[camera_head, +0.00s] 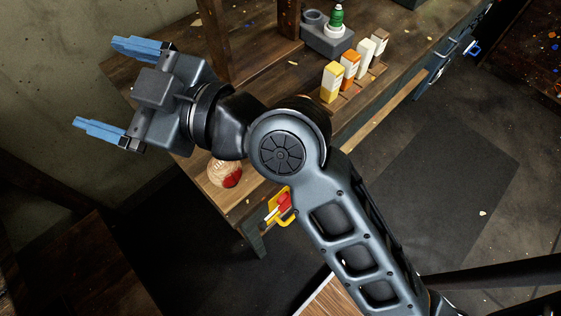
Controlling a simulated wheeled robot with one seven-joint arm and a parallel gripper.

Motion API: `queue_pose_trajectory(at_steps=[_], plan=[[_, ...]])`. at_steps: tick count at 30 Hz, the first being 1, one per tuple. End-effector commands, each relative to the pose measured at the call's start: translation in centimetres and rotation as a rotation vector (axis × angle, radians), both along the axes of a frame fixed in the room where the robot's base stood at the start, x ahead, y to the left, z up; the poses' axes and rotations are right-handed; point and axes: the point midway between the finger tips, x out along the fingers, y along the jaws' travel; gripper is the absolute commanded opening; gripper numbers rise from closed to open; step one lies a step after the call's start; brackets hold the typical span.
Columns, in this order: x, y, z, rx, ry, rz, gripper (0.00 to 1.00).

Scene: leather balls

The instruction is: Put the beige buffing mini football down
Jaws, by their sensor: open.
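A small beige ball with a red patch (224,174), which looks like the mini football, rests on the wooden workbench (245,200) near its front left corner. My gripper (110,88) is at the upper left, pointing left, with its two blue fingers spread wide apart. Nothing shows between the fingers. The gripper is apart from the ball, up and to the left of it in the picture. My arm's wrist passes just above the ball in the picture, but the ball is mostly visible.
Several small cartons (349,66) stand in a row on the bench. A grey holder (328,38) with a green bottle (337,17) stands behind them. A yellow and red item (280,207) is at the bench's front edge. Dark floor (430,190) lies open at the right.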

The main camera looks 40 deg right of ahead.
Motion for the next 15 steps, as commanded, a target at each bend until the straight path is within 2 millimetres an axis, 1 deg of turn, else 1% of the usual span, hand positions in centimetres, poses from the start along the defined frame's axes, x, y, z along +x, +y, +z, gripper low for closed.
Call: queue_pose_trajectory(at_steps=[1,5,6,8,11,12,14,15], plan=[[-1.3,-0.3,-1.5,0.064,0.048,-0.047,0.94],[-4.7,-2.3,-5.1,0.199,0.148,-0.184,0.94],[-6.0,-3.0,-6.3,0.230,0.175,-0.224,0.94],[-8.1,-4.0,-7.9,0.269,0.215,-0.283,0.94],[-12.0,-5.9,-10.4,0.314,0.269,-0.371,0.94],[-13.7,-6.7,-11.2,0.325,0.286,-0.403,0.94],[-16.3,-7.9,-12.2,0.333,0.309,-0.444,0.94],[-18.0,-8.8,-12.8,0.335,0.321,-0.467,0.94]])
